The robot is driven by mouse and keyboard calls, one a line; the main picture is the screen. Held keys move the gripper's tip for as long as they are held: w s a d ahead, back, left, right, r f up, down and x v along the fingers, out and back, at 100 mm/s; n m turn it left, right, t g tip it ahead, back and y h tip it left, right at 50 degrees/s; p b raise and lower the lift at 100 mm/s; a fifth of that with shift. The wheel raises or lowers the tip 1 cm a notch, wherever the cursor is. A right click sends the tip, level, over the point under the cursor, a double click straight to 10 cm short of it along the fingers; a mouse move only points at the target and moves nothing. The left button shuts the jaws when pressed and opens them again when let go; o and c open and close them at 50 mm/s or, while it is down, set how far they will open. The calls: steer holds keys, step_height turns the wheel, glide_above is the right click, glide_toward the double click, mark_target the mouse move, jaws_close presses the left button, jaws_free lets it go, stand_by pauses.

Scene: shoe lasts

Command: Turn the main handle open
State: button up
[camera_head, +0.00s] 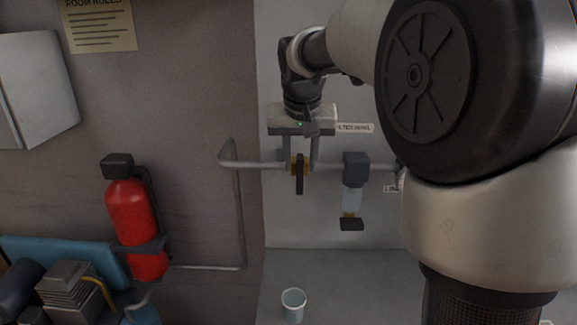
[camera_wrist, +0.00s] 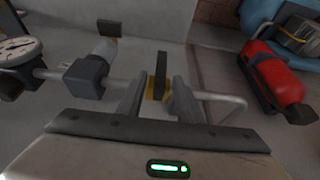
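The main handle is a dark lever (camera_head: 299,182) hanging down in front of a brass valve body (camera_head: 293,166) on a grey pipe. In the wrist view the lever (camera_wrist: 161,68) stands between my two fingers. My gripper (camera_head: 300,158) comes down from above, with one finger on each side of the valve. In the wrist view my gripper (camera_wrist: 158,98) is open, with a gap between the left finger and the lever. The right finger is close to the lever; I cannot tell whether it touches.
A dark filter block with a clear bowl (camera_head: 352,198) is on the pipe right of the valve. A round gauge (camera_wrist: 18,50) shows in the wrist view. A cup (camera_head: 293,304) stands on the surface below. A red extinguisher (camera_head: 134,215) hangs at left.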

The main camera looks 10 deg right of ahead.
steer(key=shift+x, duration=1.4)
jaws_close()
steer(key=shift+a, duration=0.1)
steer(key=shift+w+a+f+n+g+h+b, duration=0.15)
steer(key=shift+a+f+n+h+b, duration=0.45)
steer(key=shift+h, duration=2.2)
steer(key=shift+a+f+n+g+h+b, duration=0.3)
steer(key=shift+n+h, duration=0.55)
steer(key=shift+h, duration=1.95)
steer(key=shift+w+a+f+n+g+h+b, duration=0.2)
steer(key=shift+n+h+b, duration=0.45)
steer(key=shift+h, duration=2.15)
steer(key=shift+s, duration=0.15)
